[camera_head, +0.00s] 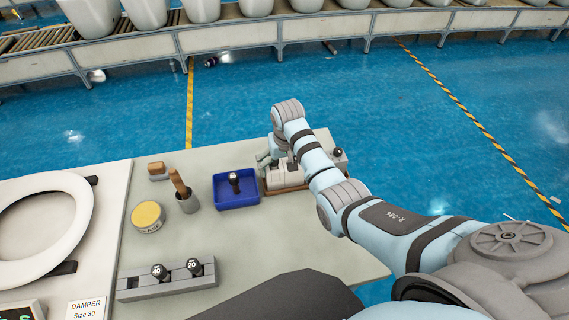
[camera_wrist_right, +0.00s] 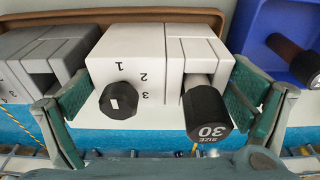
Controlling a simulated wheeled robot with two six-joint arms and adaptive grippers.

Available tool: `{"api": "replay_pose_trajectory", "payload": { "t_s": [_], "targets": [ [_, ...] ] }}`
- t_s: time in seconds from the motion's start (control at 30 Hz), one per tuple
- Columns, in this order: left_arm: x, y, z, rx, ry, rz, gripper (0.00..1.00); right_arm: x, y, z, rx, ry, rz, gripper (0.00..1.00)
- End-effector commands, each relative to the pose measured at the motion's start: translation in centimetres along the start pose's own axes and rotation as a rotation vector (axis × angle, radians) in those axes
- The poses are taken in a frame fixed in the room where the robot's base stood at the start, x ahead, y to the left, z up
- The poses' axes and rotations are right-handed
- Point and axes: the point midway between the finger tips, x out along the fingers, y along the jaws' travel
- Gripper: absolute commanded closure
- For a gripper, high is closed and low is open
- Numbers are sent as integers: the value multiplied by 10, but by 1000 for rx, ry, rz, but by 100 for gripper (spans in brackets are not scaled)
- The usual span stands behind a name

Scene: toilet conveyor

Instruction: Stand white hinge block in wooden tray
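The white hinge block (camera_wrist_right: 150,62) fills the middle of the right wrist view. It carries a black knob beside printed numbers and a black damper marked 30. In the head view the white block (camera_head: 278,179) is small, at the wooden tray (camera_head: 292,189). The fingers of my right gripper (camera_wrist_right: 158,100) stand on either side of the block, close to its sides. I cannot tell whether they press on it. The head view shows my right gripper (camera_head: 270,157) just above and behind the block. The block hides most of the tray. My left gripper is not in view.
A blue bin (camera_head: 221,201) with a black damper stands left of the tray. A grey block (camera_wrist_right: 42,58) is close beside the white one. A brush cup (camera_head: 188,204), a yellow-lidded tin (camera_head: 147,217) and a grey damper rack (camera_head: 165,286) stand farther left. The table's middle is clear.

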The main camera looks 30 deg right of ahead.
Motion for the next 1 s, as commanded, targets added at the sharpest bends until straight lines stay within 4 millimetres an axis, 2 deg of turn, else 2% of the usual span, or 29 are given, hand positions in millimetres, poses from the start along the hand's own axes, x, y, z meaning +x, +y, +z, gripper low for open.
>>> {"api": "replay_pose_trajectory", "payload": {
  "t_s": [0.33,0.47,0.6,0.7,1.0],
  "targets": [
    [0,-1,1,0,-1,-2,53,-3,0,0,0,0,0,0],
    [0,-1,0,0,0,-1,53,-25,0,-1,0,3,-1,0],
    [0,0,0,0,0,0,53,-56,0,0,0,3,-1,0],
    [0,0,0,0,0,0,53,-71,0,0,0,1,0,0],
    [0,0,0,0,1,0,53,-75,0,0,0,0,0,0]
  ]
}}
